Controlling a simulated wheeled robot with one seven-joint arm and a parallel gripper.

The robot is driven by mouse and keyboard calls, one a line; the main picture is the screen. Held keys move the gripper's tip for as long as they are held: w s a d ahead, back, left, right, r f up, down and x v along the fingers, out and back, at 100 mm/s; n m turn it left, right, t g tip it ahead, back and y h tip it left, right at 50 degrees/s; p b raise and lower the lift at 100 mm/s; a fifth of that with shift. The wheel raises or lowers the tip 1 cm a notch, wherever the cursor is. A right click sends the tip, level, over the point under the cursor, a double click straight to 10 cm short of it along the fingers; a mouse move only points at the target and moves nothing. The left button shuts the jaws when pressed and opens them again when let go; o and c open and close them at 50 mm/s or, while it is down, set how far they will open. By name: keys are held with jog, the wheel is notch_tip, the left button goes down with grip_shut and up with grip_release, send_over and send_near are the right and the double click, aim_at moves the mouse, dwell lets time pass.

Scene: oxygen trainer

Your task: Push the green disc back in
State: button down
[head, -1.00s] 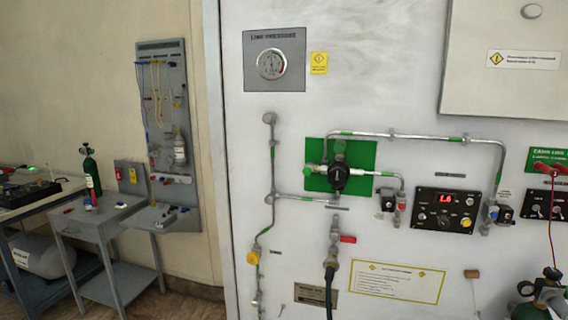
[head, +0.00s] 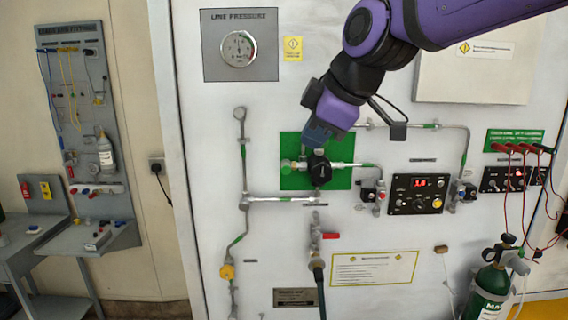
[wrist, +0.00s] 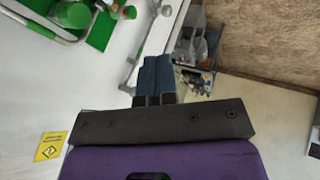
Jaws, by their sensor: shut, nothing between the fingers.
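My gripper (head: 318,138) is at the top of the black regulator (head: 319,170) on the green panel (head: 343,180) in the head view. Its blue fingers are together with nothing between them, as the wrist view (wrist: 158,62) shows. In the wrist view, round green parts (wrist: 72,13) of a fitting stand at the upper left by the green panel, apart from the fingertips. I cannot tell for sure which part is the green disc. My arm and gripper hide the top of the regulator, and I cannot tell whether the gripper touches it.
Pipes (head: 285,199) with green bands run across the white wall around the panel. The line pressure gauge (head: 238,48) is above left, a black control box (head: 416,194) to the right. A green cylinder (head: 490,290) with red leads above it stands at the lower right.

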aim_at(286, 170)
jog(key=shift+f, duration=0.1)
jog(key=x, duration=0.3)
jog(key=w+x, duration=0.1)
jog(key=x, duration=0.3)
jog(key=w+r+x, duration=0.1)
jog(key=x, duration=0.3)
jog(key=shift+w+d, duration=0.15)
jog(key=shift+d, duration=0.15)
jog(key=shift+w, duration=0.55)
jog(key=shift+w, duration=0.1)
